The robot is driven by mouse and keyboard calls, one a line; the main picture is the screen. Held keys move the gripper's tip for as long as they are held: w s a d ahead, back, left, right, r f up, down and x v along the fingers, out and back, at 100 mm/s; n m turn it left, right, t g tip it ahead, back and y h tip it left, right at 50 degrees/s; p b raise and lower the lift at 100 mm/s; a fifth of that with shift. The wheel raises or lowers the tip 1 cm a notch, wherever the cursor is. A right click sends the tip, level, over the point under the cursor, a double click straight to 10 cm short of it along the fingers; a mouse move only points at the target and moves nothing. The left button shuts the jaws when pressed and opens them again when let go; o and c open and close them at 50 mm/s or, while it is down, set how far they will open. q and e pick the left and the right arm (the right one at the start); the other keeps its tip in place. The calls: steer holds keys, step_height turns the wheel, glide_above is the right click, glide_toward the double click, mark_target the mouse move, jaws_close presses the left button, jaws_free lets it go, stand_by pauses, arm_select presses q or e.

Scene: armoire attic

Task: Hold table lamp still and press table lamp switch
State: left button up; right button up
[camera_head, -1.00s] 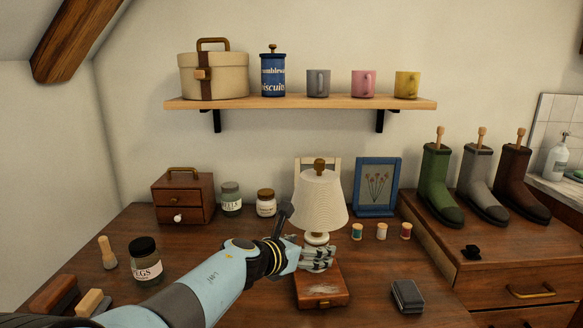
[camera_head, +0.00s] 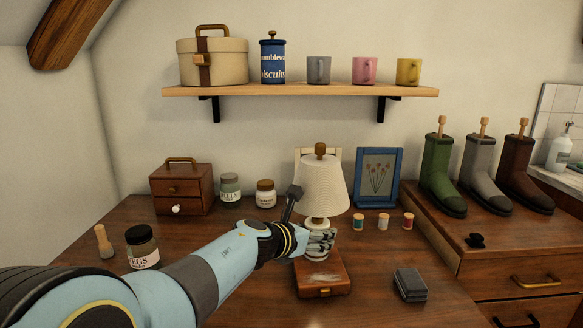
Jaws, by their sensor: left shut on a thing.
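My left gripper (camera_head: 318,240) reaches in from the left and is shut on the lamp's stem, just below the shade. The fingers hide part of the stem and the lower part of the lamp. The lamp's switch cannot be made out. My right gripper is not in view.
Thread spools (camera_head: 383,222) stand right of the lamp, a dark grey block (camera_head: 410,285) nearer the front. A blue picture frame (camera_head: 378,178), jars (camera_head: 266,194) and a small drawer chest (camera_head: 181,188) stand around. A shelf (camera_head: 300,92) hangs above. The front right table is mostly clear.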

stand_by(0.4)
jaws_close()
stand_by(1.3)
